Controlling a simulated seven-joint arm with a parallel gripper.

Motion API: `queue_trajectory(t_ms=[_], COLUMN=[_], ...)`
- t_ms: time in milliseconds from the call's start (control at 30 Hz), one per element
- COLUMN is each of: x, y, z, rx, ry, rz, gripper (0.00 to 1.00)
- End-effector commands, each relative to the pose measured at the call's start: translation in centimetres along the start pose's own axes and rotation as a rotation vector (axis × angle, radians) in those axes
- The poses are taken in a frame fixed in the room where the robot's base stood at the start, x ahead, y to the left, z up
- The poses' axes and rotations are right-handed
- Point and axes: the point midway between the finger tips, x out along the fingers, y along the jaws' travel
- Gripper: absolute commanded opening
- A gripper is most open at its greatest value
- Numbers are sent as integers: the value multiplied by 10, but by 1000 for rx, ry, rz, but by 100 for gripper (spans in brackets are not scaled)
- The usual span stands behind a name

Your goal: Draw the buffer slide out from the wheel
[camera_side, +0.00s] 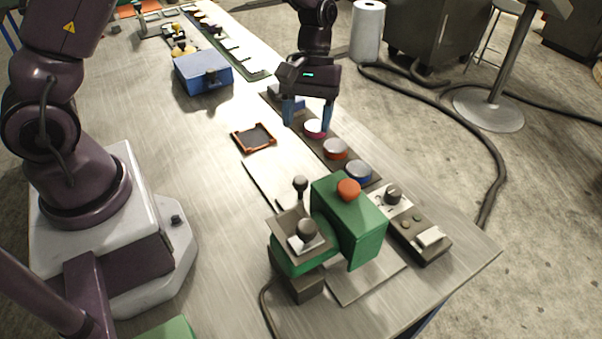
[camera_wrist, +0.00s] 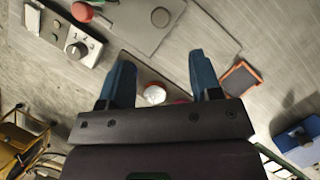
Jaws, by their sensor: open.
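A green machine (camera_side: 348,220) with an orange-red button on top stands at the front right of the table in the side view. Beside it, on a lower green part, sits a grey square piece with a dark round knob (camera_side: 306,230), which looks like the buffer slide. A second dark knob (camera_side: 300,184) stands behind it. No wheel is clearly visible. In the wrist view a grey plate with a round knob (camera_wrist: 160,17) shows at the top. My gripper (camera_side: 307,114) is open and empty above the row of tins, well behind the machine; its blue fingers also show in the wrist view (camera_wrist: 162,75).
Pink (camera_side: 315,129), red (camera_side: 335,149) and blue (camera_side: 358,172) round tins stand in a dark rack below and in front of my gripper. A control panel (camera_side: 410,220) lies right of the machine. An orange-framed tray (camera_side: 254,138) and blue box (camera_side: 203,73) stand left.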

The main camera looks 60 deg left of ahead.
Motion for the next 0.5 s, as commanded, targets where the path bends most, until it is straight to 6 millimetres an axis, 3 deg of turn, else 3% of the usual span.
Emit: queue_trajectory(t_ms=[300, 500], x=[67, 98], y=[-1, 0], z=[1, 1], rx=[3, 5], ry=[-4, -2], rz=[-5, -3], gripper=[58, 58])
